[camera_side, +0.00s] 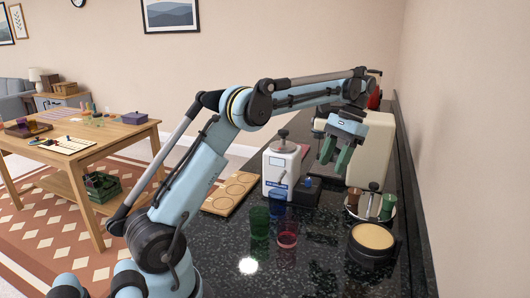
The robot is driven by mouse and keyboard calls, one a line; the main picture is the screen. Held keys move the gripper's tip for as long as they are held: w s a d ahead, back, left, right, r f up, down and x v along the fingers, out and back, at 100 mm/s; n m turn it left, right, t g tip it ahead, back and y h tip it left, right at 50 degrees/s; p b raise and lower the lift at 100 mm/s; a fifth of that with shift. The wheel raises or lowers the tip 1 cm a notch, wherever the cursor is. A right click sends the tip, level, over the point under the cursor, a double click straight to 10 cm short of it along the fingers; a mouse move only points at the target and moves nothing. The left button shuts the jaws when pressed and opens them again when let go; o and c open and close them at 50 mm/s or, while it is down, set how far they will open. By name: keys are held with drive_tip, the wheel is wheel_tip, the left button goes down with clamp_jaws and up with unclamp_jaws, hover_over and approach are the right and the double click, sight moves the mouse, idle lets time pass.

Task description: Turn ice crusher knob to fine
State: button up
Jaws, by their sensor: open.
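A white machine (278,168) with a dark knob (283,133) on top, a grey front panel and a blue label stands upright on the black counter; it looks like the ice crusher. I cannot read any setting marks on it. My gripper (335,155) points down, with dark green fingers apart and nothing seen between them. It hangs to the right of the white machine, apart from it in the picture, and in front of a large cream appliance (374,145). A small black box with a blue top (307,190) stands just right of the white machine.
Green (259,221), blue (278,203) and red (288,234) glasses stand in front of the machine. A wooden board (230,193) lies left. A round black container (373,243) and a tray (369,212) with small cups are at right. The front counter is mostly clear.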

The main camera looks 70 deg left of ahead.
drive_tip(key=shift+d+r, duration=0.35)
drive_tip(key=shift+d, duration=0.2)
drive_tip(key=m+t+y, duration=0.2)
drive_tip(key=m+y, duration=0.2)
drive_tip(key=m, duration=0.9)
approach(309, 179)
drive_tip(key=shift+y, duration=0.3)
drive_tip(key=x, duration=0.9)
drive_tip(key=shift+d, duration=0.35)
drive_tip(key=shift+c, duration=0.4)
